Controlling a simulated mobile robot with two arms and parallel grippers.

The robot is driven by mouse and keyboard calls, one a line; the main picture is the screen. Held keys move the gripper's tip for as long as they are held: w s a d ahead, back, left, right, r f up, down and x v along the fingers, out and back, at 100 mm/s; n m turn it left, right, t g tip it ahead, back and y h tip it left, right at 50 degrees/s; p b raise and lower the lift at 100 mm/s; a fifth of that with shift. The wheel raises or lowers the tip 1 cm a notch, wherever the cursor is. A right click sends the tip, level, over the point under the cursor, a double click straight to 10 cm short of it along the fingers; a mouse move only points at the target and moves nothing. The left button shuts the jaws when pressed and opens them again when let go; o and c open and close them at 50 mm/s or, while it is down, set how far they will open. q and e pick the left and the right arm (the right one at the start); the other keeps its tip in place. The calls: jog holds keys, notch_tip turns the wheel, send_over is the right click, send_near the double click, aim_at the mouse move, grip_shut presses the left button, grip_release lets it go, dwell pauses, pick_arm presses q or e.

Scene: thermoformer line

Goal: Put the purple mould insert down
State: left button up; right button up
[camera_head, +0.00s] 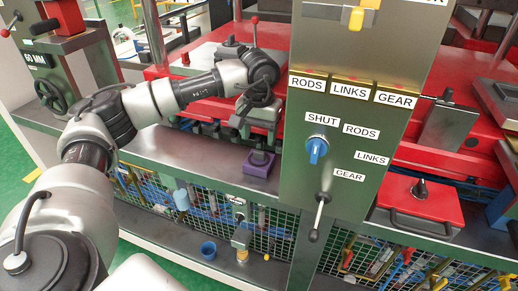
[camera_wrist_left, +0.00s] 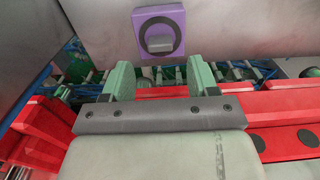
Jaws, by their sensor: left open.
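The purple mould insert (camera_head: 259,165) sits on the grey metal ledge (camera_head: 190,152), left of the grey control panel. A dark knob or ring shows on its top. My left gripper (camera_head: 260,143) is just above and behind it, with the arm reaching in from the left. In the left wrist view the insert (camera_wrist_left: 172,14) shows its purple face with a dark ring, beyond and between the two green fingertips (camera_wrist_left: 160,80). The fingers are spread and nothing is between them; the insert appears apart from them. My right gripper is in neither view.
The control panel (camera_head: 335,165) stands close right of the insert, with a blue knob (camera_head: 316,150) and a lever (camera_head: 319,216). Red machine parts (camera_head: 200,55) lie behind the ledge. A red lidded box (camera_head: 420,198) is to the right. A blue cup (camera_head: 208,250) stands below.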

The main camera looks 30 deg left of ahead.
aim_at(259, 152)
pick_arm(q)
notch_tip(259, 152, up, 6)
dwell(0.8)
